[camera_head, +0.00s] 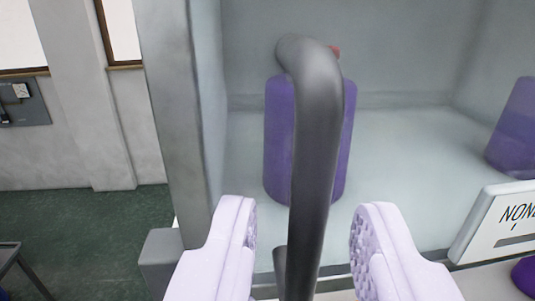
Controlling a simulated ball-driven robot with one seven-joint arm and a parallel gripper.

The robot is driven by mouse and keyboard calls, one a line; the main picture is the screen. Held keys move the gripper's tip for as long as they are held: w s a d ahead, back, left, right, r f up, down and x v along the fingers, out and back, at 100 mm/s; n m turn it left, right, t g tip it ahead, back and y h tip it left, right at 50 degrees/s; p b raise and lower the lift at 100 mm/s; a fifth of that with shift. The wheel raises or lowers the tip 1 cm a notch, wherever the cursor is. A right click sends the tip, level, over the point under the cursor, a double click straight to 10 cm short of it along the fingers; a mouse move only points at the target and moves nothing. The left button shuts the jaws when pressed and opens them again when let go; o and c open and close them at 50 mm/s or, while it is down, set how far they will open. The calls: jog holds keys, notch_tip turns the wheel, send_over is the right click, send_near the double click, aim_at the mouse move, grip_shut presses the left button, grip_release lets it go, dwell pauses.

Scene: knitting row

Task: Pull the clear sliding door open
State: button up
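The clear sliding door (400,130) fills the middle and right of the view, and a machine interior shows through it. Its dark grey bar handle (318,130) stands upright in front of it, bent over at the top. My gripper (305,235) is open, with one pale lilac finger on each side of the handle's lower part. A gap shows between the handle and each finger. The handle's lower end runs out of the bottom of the picture.
A purple cylinder (278,150) stands behind the handle, and another purple cylinder (515,130) is at the right. A grey frame post (180,110) is at the left. A white lettered sign (500,222) is at the lower right. Green floor (80,235) lies at the left.

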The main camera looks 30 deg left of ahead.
aim_at(308, 229)
jog(key=shift+x, duration=1.5)
jog(key=shift+r, duration=0.1)
jog(key=shift+d, duration=0.1)
grip_shut()
jog(key=shift+p, duration=0.3)
